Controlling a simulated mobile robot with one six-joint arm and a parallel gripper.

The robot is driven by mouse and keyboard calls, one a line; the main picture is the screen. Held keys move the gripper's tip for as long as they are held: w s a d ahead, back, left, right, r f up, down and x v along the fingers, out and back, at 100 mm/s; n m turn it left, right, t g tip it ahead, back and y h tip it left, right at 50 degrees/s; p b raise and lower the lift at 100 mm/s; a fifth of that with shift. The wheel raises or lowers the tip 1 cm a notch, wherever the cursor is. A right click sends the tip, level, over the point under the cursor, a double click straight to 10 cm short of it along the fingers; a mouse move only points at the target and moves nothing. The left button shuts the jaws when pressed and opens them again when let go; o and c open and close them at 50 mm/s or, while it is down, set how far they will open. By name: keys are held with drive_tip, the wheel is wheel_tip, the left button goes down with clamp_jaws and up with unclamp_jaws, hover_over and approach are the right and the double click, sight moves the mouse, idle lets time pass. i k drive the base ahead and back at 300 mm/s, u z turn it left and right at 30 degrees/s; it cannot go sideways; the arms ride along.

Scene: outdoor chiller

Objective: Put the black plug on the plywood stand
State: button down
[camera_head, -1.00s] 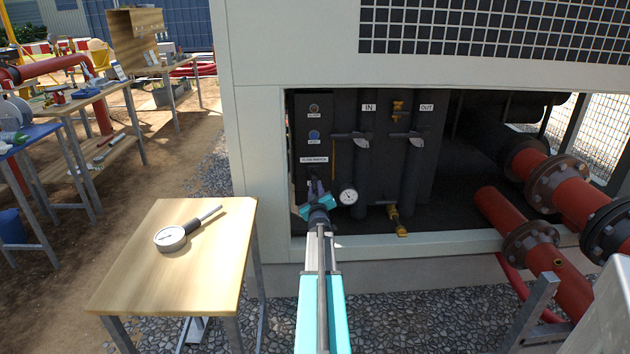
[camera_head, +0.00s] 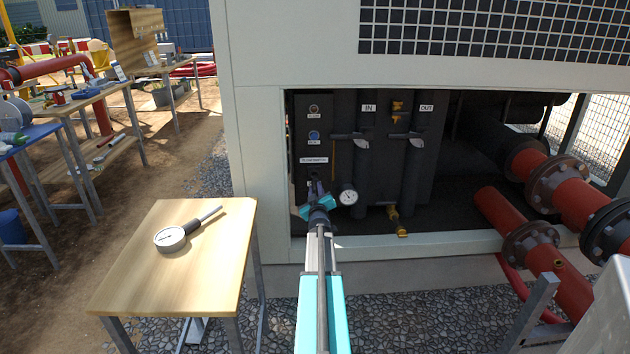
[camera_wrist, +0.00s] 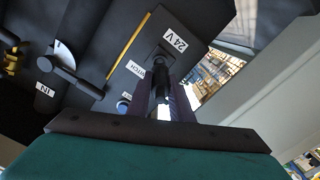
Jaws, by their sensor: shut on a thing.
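My gripper (camera_head: 316,190) is at the dark control panel inside the chiller's opening, low on its left side. In the wrist view its fingers (camera_wrist: 164,106) are shut on the black plug (camera_wrist: 162,82), which sits between them. The plug is at a dark socket (camera_wrist: 158,54) beside a white "24 V" label; whether it is fully seated I cannot tell. In the head view the plug is mostly hidden by the gripper. The plywood stand (camera_head: 215,262), a pale wooden top on grey metal legs, stands to the left, in front of the chiller.
A dial gauge with a stem (camera_head: 170,238) lies on the stand; the top around it is clear. The chiller's pale frame (camera_head: 262,170) edges the opening. A small gauge (camera_head: 348,197) and brass valve (camera_head: 395,220) are right of my gripper. Red pipes (camera_head: 560,190) are farther right.

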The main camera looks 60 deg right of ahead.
sight(143, 286)
drive_tip(key=k, duration=1)
